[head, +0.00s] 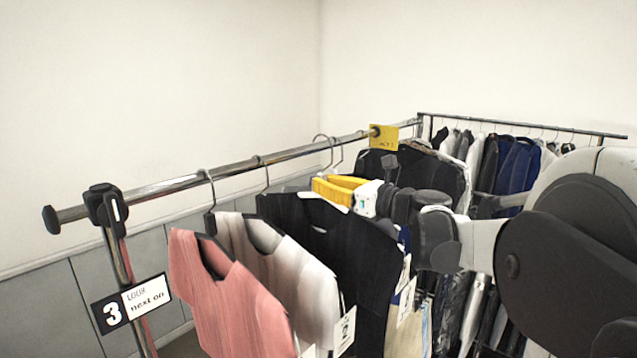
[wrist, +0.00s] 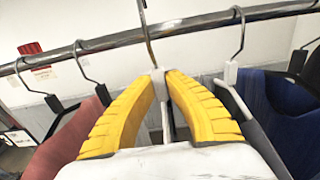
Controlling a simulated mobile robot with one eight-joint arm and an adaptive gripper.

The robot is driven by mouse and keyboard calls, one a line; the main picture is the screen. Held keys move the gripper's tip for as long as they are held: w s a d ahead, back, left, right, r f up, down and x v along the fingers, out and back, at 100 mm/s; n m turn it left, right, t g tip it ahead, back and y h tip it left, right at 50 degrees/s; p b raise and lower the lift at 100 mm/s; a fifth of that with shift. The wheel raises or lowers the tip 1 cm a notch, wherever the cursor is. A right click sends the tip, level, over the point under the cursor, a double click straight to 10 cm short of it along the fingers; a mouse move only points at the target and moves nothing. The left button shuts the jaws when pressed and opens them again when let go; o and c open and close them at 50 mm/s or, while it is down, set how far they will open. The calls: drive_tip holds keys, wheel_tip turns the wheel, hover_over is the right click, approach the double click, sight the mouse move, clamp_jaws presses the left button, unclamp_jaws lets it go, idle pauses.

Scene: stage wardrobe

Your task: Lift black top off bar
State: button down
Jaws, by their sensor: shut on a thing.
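The black top (head: 335,245) hangs on a hanger behind the pale grey-white top in the head view. My gripper (head: 340,188) is at its shoulder line, yellow fingers shut on the neck of its hanger. In the wrist view, the fingers (wrist: 160,76) close around this neck, and the hanger's hook (wrist: 149,40) rises past the bar (wrist: 185,27). The hook's top is cut off there, so I cannot tell whether it still touches the bar. In the head view, the bar (head: 160,189) runs from front left to back.
A pink top (head: 225,290) and the grey-white top (head: 295,275) hang close in front. More clothes crowd behind, including a blue garment in the wrist view (wrist: 285,110). A yellow card (head: 384,137), a "3" sign (head: 130,303) and a second rack (head: 520,126) stand around. Space above the bar is clear.

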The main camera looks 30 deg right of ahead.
drive_tip(key=shift+s+d, duration=0.15)
drive_tip(key=shift+s, duration=0.35)
drive_tip(key=b+v, duration=0.1)
drive_tip(key=v, duration=3.9)
drive_tip(key=shift+r, duration=0.15)
